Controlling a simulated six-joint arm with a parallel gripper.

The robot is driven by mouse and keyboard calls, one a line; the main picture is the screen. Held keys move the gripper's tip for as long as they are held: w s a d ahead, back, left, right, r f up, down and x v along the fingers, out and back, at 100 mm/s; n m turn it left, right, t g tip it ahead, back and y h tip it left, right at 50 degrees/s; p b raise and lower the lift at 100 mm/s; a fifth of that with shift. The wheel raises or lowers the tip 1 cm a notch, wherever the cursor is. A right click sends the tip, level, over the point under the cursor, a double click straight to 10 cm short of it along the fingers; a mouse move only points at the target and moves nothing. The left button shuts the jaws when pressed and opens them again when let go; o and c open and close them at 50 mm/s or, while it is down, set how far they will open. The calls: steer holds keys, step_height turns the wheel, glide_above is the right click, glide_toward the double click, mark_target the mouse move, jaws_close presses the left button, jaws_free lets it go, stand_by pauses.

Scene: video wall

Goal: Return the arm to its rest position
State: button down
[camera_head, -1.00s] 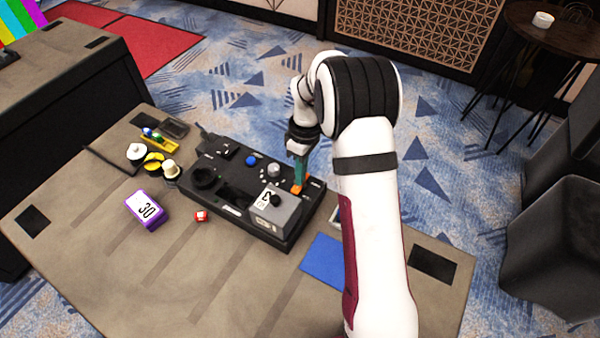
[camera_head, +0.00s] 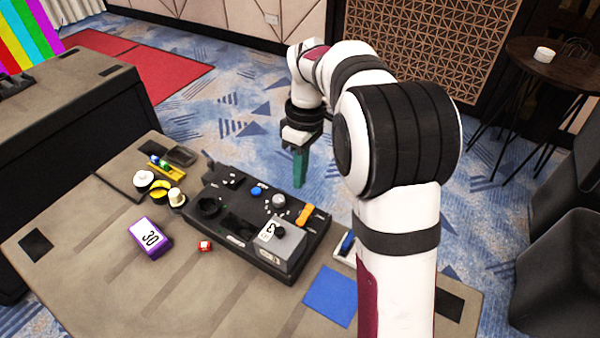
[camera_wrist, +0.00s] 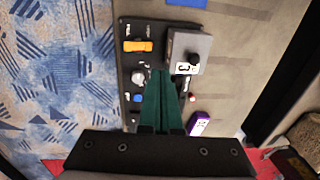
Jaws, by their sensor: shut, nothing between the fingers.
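My gripper (camera_head: 300,168) has green fingers, shut with nothing between them, and points down. In the head view it hangs above the far right side of a black console (camera_head: 240,243) on the table. The fingers (camera_wrist: 163,100) also show in the wrist view, over the console. My white arm rises at the right of the head view and hides part of the table behind it.
The console carries an orange handle (camera_head: 305,214), a blue button (camera_head: 256,191) and a grey box (camera_head: 281,247). Yellow items (camera_head: 160,188) stand at left.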

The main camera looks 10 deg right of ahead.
steer(key=s+a+r+m, duration=0.2)
steer(key=s+r+m, duration=0.25)
steer(key=s, duration=0.65)
steer(key=s+a+f+m, duration=0.1)
steer(key=s+m, duration=0.4)
steer(key=s, duration=0.3)
steer(key=s+a+f+m+t, duration=0.1)
steer(key=s+f+m, duration=0.1)
steer(key=s+m, duration=0.3)
steer(key=s, duration=0.4)
steer(key=shift+a+f+y, duration=0.2)
steer(key=shift+f+y, duration=0.05)
steer(key=shift+y, duration=0.15)
steer(key=c, duration=1.5)
jaws_free()
steer(key=shift+c, duration=0.2)
